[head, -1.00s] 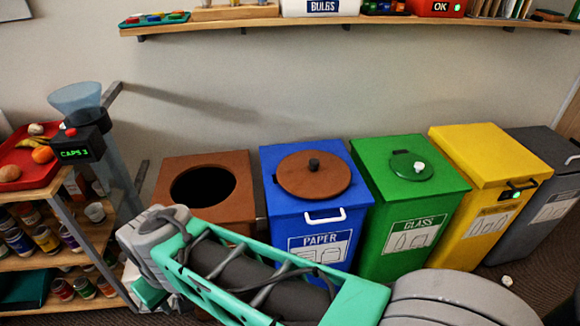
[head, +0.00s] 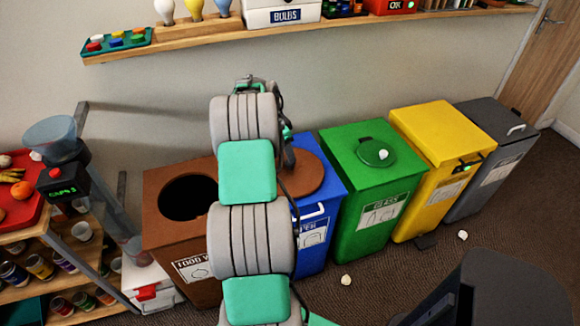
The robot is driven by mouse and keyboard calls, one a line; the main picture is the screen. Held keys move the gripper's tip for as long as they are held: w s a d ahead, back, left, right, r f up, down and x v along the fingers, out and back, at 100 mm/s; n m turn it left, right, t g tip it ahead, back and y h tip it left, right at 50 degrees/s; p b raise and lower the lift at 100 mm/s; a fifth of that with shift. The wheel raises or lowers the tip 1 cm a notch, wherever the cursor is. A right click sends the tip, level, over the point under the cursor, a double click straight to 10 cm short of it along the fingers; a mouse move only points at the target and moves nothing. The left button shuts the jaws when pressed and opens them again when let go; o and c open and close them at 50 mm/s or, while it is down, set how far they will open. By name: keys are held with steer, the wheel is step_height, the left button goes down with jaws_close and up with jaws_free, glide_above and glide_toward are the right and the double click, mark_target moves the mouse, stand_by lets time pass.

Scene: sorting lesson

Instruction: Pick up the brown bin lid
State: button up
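The brown bin lid (head: 308,173) is a round brown disc lying on top of the blue paper bin (head: 322,217). My arm hides its left part and its dark knob. The brown food waste bin (head: 163,236) stands to the left with its round top hole open. My arm rises up the middle of the picture, in front of the brown and blue bins. My gripper is hidden behind the arm links, so its fingers and its place relative to the lid cannot be made out.
The green glass bin (head: 345,146), yellow bin (head: 440,130) and grey bin (head: 490,135) stand in a row to the right. A shelf unit (head: 92,262) with cans is at left. A wall shelf (head: 185,38) runs above. Small white crumpled pieces lie on the floor.

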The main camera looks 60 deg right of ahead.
mark_target(290, 168)
steer(key=p+x, duration=0.1)
steer(key=x, duration=0.5)
steer(key=shift+w+d+r, duration=0.1)
steer(key=shift+d, duration=0.05)
jaws_close()
stand_by(1.1)
